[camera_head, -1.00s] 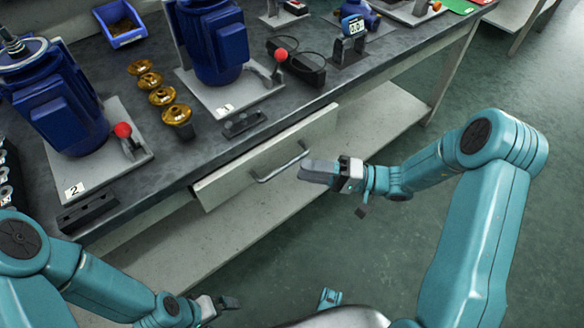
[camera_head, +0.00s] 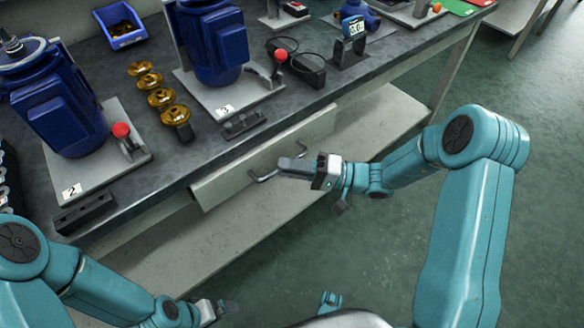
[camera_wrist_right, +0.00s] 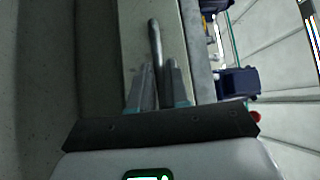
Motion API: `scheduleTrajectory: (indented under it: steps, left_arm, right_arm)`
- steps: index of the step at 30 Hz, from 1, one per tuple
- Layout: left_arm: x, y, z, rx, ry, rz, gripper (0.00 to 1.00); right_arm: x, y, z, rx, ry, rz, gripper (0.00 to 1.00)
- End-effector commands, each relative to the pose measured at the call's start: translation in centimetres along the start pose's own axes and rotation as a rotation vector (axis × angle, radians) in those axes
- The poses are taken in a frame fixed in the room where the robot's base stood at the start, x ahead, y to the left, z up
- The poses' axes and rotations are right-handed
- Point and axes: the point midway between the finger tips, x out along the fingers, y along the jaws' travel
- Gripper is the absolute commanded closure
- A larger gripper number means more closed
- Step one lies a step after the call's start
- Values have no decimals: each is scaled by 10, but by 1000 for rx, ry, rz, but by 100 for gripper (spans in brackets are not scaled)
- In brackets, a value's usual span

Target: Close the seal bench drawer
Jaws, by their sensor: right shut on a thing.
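The seal bench drawer (camera_head: 235,180) is a pale panel under the dark bench top. Its front appears to stand a little out from the bench. Its bar handle (camera_head: 263,178) shows left of my right gripper (camera_head: 290,166), which is shut on it. In the right wrist view the handle (camera_wrist_right: 155,45) runs between the two fingers of the right gripper (camera_wrist_right: 157,85), beside the pale drawer front (camera_wrist_right: 173,30). My left gripper (camera_head: 222,308) is low at the bottom, away from the drawer; its jaw state is unclear.
The bench top (camera_head: 220,150) carries blue pumps (camera_head: 65,115) on plates with red-knobbed levers, several brass parts (camera_head: 161,97), a blue bin (camera_head: 121,28) and a black bracket (camera_head: 243,124). A lower shelf (camera_head: 180,247) runs beneath the drawer. The green floor at right is clear.

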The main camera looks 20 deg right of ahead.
Motion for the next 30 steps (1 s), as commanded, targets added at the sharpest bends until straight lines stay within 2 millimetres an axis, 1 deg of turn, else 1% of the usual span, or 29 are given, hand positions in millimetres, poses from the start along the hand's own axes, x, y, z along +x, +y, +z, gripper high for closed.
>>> scheduleTrajectory:
  steps: [1,3,7,10,17,18,19,20,30]
  left_arm:
    - [7,-3,-1,-3,2,0,0]
    - [12,-6,-2,-7,5,-1,0]
    - [18,-9,-4,-12,11,-1,0]
    - [17,-10,-5,-14,12,-1,0]
    - [16,-9,-5,-13,12,-1,0]
    - [16,-9,-5,-13,12,-1,0]
    - [16,-9,-5,-13,12,-1,0]
    - [16,-9,-5,-13,12,-1,0]
    - [16,-9,-5,-13,12,-1,0]
  right_arm:
    - [6,5,-6,-8,-3,-2,100]
    - [16,8,-15,-8,-3,-3,100]
    - [28,10,-28,-6,-1,-2,100]
    - [32,9,-32,-3,2,-1,100]
    - [32,7,-33,-5,5,-1,100]
    - [32,7,-34,-6,5,-1,74]
    - [32,7,-33,-6,5,-1,65]
    - [32,7,-33,-5,4,-1,62]
    - [31,8,-32,-4,2,-1,62]
